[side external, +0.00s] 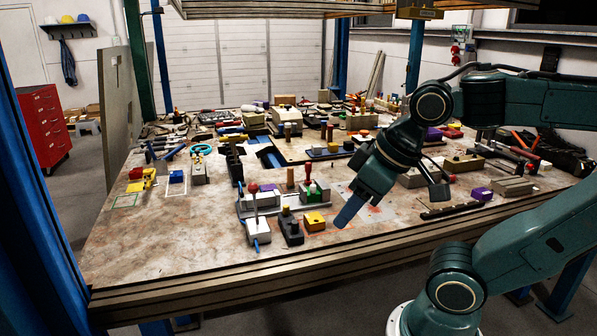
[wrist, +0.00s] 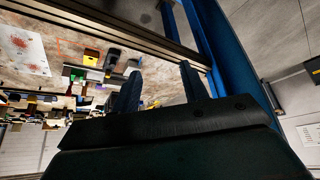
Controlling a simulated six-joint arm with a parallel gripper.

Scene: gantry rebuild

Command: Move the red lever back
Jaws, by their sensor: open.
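A lever with a round red knob (side external: 254,188) on a thin stem rises from a pale grey box (side external: 258,231) near the front edge of the table. Another upright red handle (side external: 307,168) stands behind it, over a green part (side external: 314,192). I cannot tell for sure which one is the red lever. My gripper (side external: 347,214) is to the right of both, above the table, with its blue fingers pointing down and left. In the wrist view my gripper (wrist: 160,84) has its two fingers spread with nothing seen between them. The red knob cannot be made out there.
A black block (side external: 290,228) and a yellow box (side external: 315,221) stand between the pale box and my gripper. The yellow box also shows in the wrist view (wrist: 91,53). A white sheet with red marks (side external: 368,204) lies behind my gripper. The table's front left is clear.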

